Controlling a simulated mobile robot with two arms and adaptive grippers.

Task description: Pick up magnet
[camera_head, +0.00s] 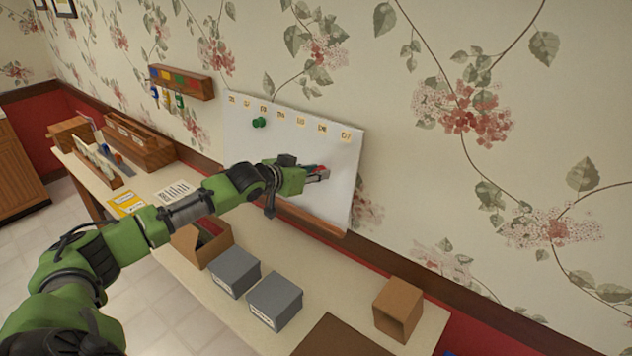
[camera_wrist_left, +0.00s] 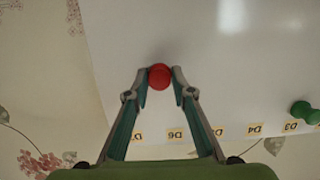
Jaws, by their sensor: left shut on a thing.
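A red magnet (camera_wrist_left: 159,76) sits between the fingertips of my left gripper (camera_wrist_left: 160,83) in the left wrist view, and the fingers are closed on it. In the head view the left gripper (camera_head: 318,174) is at the right part of the whiteboard (camera_head: 290,140), with a bit of the red magnet (camera_head: 321,168) showing at its tips. Whether the magnet still touches the board I cannot tell. A green magnet (camera_head: 259,122) is on the board at upper left, and also shows in the wrist view (camera_wrist_left: 305,112). My right gripper is not in view.
Labels run along the board's top edge. A wooden key rack (camera_head: 182,82) hangs left of it. On the table (camera_head: 330,278) below are two grey boxes (camera_head: 275,299), an open cardboard box (camera_head: 204,243), a brown box (camera_head: 398,308) and wooden trays (camera_head: 140,145).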

